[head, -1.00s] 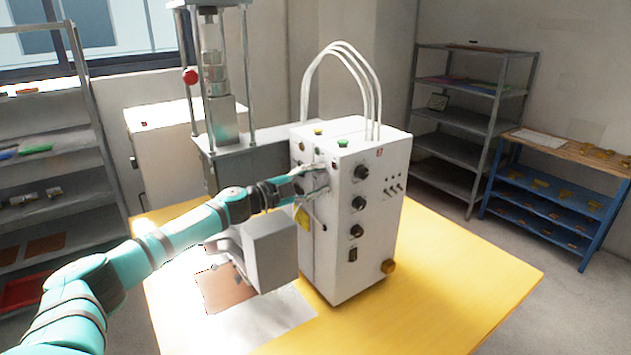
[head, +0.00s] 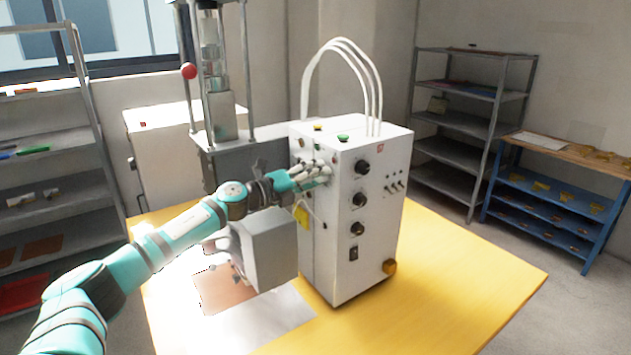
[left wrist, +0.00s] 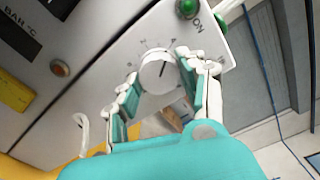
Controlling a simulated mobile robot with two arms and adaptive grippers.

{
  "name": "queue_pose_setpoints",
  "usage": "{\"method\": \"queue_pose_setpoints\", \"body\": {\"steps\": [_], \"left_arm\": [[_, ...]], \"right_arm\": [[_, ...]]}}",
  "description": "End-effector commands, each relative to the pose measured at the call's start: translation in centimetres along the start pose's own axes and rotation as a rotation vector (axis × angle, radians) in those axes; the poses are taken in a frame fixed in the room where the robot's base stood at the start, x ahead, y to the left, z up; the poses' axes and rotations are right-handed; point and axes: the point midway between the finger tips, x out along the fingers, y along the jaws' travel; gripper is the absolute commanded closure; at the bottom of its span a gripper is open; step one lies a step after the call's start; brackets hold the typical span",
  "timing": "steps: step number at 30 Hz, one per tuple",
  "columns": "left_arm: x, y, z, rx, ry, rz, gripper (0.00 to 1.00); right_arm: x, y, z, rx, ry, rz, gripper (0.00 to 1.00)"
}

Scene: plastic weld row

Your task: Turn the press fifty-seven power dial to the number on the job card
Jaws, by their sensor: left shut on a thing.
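The power dial (left wrist: 158,72) is a round pale knob with a dark pointer line, on a light grey panel with small scale marks around it, too blurred to read. My left gripper (left wrist: 160,68) has a finger on each side of the dial and is shut on it. In the head view my left gripper (head: 315,172) is at the upper left face of the white press cabinet (head: 340,260), and the dial is hidden there. My right gripper is not in view. I cannot make out a job card with a readable number.
A green button (left wrist: 187,7) marked ON is close to the dial, and an orange-brown button (left wrist: 60,68) is farther left. Black knobs (head: 360,200) line the cabinet's right face. The yellow table (head: 450,265) is clear at right. A grey box (head: 270,250) sits below my arm.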

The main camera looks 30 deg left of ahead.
Motion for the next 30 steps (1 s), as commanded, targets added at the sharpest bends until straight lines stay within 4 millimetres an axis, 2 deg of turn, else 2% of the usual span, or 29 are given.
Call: {"method": "queue_pose_setpoints", "body": {"steps": [10,26,27,30], "left_arm": [[0.02,0.18,-0.11,0.130,0.002,0.001,0.91],[0.02,0.18,-0.13,0.150,0.003,0.002,0.91],[0.02,0.18,-0.14,0.150,0.003,0.002,0.54],[0.02,0.17,-0.12,0.150,0.003,0.002,0.41]], "right_arm": [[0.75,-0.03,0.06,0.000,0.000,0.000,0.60],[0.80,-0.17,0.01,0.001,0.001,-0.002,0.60],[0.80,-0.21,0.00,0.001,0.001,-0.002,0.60],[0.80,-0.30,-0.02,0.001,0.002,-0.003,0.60]]}}
